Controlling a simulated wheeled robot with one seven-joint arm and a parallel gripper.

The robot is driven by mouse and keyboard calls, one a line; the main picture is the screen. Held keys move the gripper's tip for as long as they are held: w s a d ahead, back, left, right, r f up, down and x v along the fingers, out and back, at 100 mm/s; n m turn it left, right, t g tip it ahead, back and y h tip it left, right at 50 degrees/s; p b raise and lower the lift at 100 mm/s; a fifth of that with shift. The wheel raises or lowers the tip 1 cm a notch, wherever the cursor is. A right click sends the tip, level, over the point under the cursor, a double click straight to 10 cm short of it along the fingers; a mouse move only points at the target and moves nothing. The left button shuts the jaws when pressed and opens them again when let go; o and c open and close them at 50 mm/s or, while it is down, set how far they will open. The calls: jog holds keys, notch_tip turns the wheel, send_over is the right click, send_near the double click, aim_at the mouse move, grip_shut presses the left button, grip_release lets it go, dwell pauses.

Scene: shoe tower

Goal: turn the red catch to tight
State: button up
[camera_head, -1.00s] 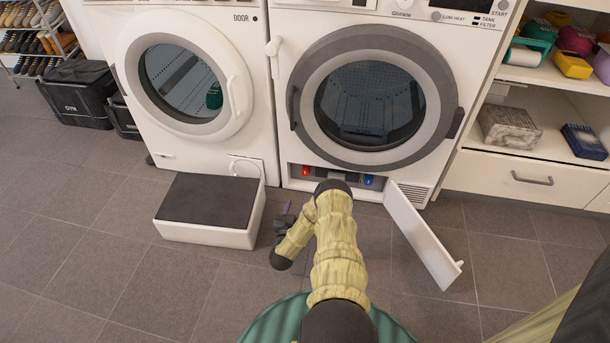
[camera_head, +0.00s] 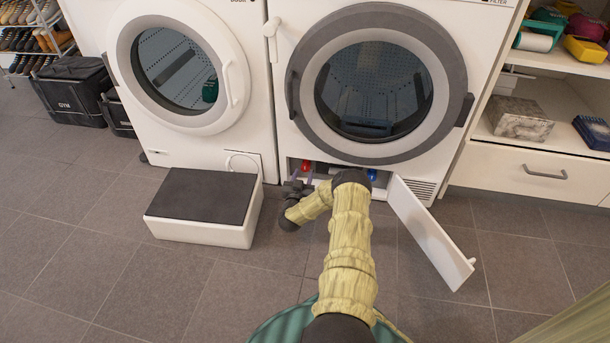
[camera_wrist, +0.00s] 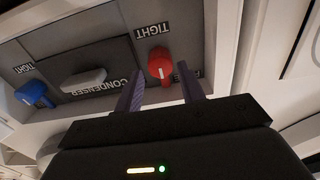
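The red catch (camera_wrist: 160,66) is a round red knob with a white mark, set in the grey condenser panel (camera_wrist: 100,50) low in the dryer. The word TIGHT is above it in the wrist view, and another label beside it is partly hidden by a finger. In the head view the red catch (camera_head: 306,165) shows just beyond my gripper (camera_head: 300,183). In the wrist view my gripper (camera_wrist: 163,90) is open, with its two purple fingers apart on either side below the knob. I cannot tell if they touch it.
A blue catch (camera_wrist: 34,94) and a light handle (camera_wrist: 83,80) are on the same panel. The open white flap (camera_head: 430,232) stands out to the right. A white box with a dark top (camera_head: 205,200) stands to the left.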

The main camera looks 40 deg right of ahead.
aim_at(305, 170)
jog(key=b+x, duration=0.2)
jog(key=x, duration=0.1)
jog(key=shift+w+d+f, duration=0.1)
jog(key=shift+d+f, duration=0.05)
jog(key=shift+w+d, duration=0.25)
jog(key=shift+c, duration=0.2)
jog(key=c, duration=0.7)
jog(key=shift+o, duration=0.2)
